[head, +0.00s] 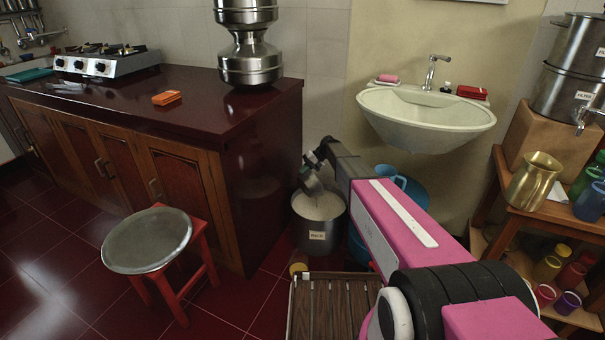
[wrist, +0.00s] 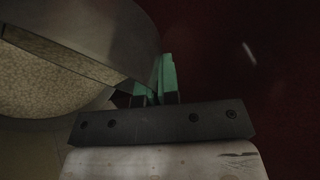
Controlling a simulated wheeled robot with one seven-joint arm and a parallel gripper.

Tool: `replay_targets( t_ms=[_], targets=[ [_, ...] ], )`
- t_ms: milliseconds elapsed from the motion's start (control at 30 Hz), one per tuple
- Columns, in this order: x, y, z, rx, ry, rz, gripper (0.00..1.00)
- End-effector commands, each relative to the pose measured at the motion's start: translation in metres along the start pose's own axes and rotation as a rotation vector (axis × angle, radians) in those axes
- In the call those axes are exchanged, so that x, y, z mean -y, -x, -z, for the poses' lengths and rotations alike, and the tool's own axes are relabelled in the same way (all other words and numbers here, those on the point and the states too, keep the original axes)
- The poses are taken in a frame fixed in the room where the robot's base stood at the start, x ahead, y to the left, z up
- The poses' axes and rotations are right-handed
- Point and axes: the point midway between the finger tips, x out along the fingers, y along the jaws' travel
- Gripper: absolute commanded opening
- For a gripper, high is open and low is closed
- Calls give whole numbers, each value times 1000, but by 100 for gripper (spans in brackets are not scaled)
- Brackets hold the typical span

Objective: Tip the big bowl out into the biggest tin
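The biggest tin in view is a steel tin (head: 318,236) with a paper label, standing on the floor beside the counter and filled with pale grain (head: 318,207). My gripper (head: 316,160) is above it, with green fingers (wrist: 158,80) closed on the edge of a steel bowl (head: 311,184). The bowl is steeply tilted over the tin's mouth. In the wrist view the bowl's metal wall (wrist: 110,30) fills the upper left, with pale grain (wrist: 40,85) below it. Whether any grain is left in the bowl cannot be told.
A slatted wooden rack (head: 330,310) and a blue vessel (head: 405,188) are close to the tin. A sink (head: 425,120) hangs above right; shelves (head: 550,215) stand right.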

Motion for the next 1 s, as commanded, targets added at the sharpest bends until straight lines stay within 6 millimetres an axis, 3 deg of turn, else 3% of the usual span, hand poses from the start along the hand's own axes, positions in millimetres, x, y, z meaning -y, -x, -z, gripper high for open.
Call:
replay_targets(
  t_ms=[1000],
  targets=[
    [-20,35,17,99,-61,258,0]
  ],
)
